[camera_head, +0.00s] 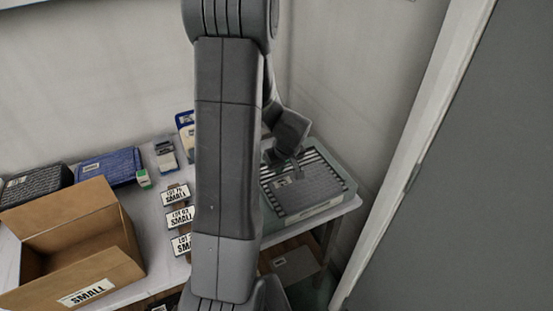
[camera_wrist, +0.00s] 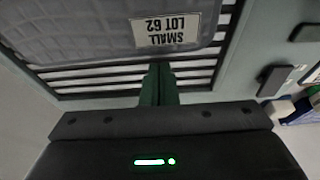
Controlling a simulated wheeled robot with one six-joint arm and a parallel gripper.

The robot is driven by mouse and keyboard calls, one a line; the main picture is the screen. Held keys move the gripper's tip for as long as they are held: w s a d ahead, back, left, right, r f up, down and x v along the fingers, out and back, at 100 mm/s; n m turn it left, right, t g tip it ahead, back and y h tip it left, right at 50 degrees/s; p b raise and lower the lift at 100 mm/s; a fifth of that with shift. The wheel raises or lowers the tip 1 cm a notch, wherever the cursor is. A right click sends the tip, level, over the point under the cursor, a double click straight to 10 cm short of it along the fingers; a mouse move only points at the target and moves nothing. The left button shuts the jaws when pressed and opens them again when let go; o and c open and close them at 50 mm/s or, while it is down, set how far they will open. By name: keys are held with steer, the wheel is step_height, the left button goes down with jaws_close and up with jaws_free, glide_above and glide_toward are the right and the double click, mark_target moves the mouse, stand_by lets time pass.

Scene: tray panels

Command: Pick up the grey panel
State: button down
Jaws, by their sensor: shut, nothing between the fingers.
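The grey panel (camera_head: 312,186) lies flat on a tray with black and white slats (camera_head: 335,172) at the right end of the table. In the wrist view the panel (camera_wrist: 75,30) fills the upper left and carries a white label reading "SMALL LOT 62" (camera_wrist: 166,29). My gripper (camera_head: 290,172) is above the panel's left part in the head view. In the wrist view my gripper (camera_wrist: 158,68) has its fingers together, empty, over the slats near the labelled edge of the panel. I cannot tell the gap in height.
An open cardboard box (camera_head: 88,245) labelled "SMALL" stands at the left. Label cards (camera_head: 180,218), a blue crate (camera_head: 108,166), a dark crate (camera_head: 38,184) and small boxes (camera_head: 166,157) share the table. A wall is behind, and a grey door-like panel (camera_head: 460,190) is at the right.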

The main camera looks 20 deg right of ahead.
mark_target(286, 183)
steer(key=shift+s, duration=0.15)
steer(key=shift+s+f+b, duration=0.1)
steer(key=shift+s+b, duration=0.1)
steer(key=shift+b, duration=0.2)
steer(key=s+b, duration=0.3)
steer(key=s, duration=0.1)
steer(key=shift+d+f+b, duration=0.1)
steer(key=shift+d+b, duration=0.15)
steer(key=shift+b, duration=0.05)
steer(key=shift+s+r, duration=0.2)
steer(key=shift+s, duration=0.25)
